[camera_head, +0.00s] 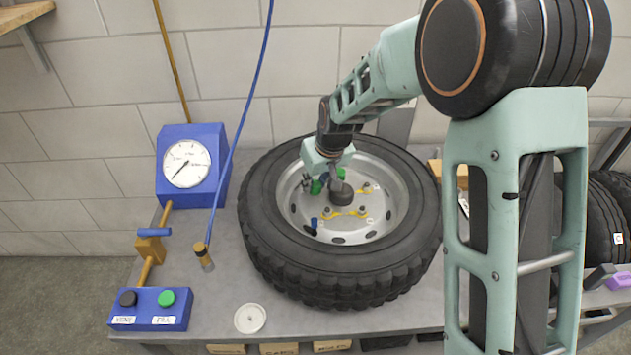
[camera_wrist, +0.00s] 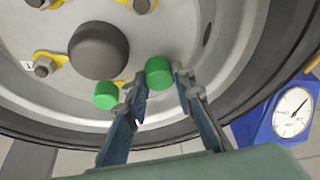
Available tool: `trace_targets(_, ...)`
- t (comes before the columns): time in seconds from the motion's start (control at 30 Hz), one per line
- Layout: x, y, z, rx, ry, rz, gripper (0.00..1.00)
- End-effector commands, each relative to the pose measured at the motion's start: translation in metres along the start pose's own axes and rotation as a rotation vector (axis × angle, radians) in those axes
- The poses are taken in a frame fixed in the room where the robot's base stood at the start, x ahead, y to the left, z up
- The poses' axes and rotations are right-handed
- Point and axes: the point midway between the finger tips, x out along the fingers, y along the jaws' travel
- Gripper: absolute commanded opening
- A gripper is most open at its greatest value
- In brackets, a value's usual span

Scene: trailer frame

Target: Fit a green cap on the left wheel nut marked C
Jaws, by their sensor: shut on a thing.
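My gripper (camera_wrist: 162,88) is shut on a green cap (camera_wrist: 158,72), which sits between its fingertips close to the wheel's rim disc. A second green cap (camera_wrist: 106,95) is on the wheel beside the fingers. Bare wheel nuts (camera_wrist: 43,66) (camera_head: 362,211) with yellow pointers surround the dark hub (camera_wrist: 98,50).
The tyre (camera_head: 275,255) lies flat on the grey bench. A blue cap (camera_head: 314,222) is at the wheel's near left. A blue gauge box (camera_head: 220,150), hose, button box (camera_head: 150,308) and white dish (camera_head: 250,318) stand left. More tyres (camera_head: 607,225) are at right.

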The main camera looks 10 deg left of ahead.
Motion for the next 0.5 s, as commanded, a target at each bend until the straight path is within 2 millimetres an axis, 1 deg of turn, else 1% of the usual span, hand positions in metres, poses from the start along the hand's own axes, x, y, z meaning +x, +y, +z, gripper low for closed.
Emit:
trace_targets(0.17, -0.0004, 0.0, -0.0002, 0.0, 0.0, 0.0, 0.14)
trace_targets(0.2, -0.0004, 0.0, -0.0003, 0.0, 0.0, 0.0, 0.27)
trace_targets(0.33, -0.0004, 0.0001, -0.0003, 0.0, 0.0, 0.0, 0.42)
trace_targets(0.37, -0.0005, 0.0001, -0.0003, 0.0, 0.0, 0.0, 0.43)
trace_targets(0.5, -0.0005, 0.0001, -0.0004, 0.0, 0.001, 0.0, 0.43)
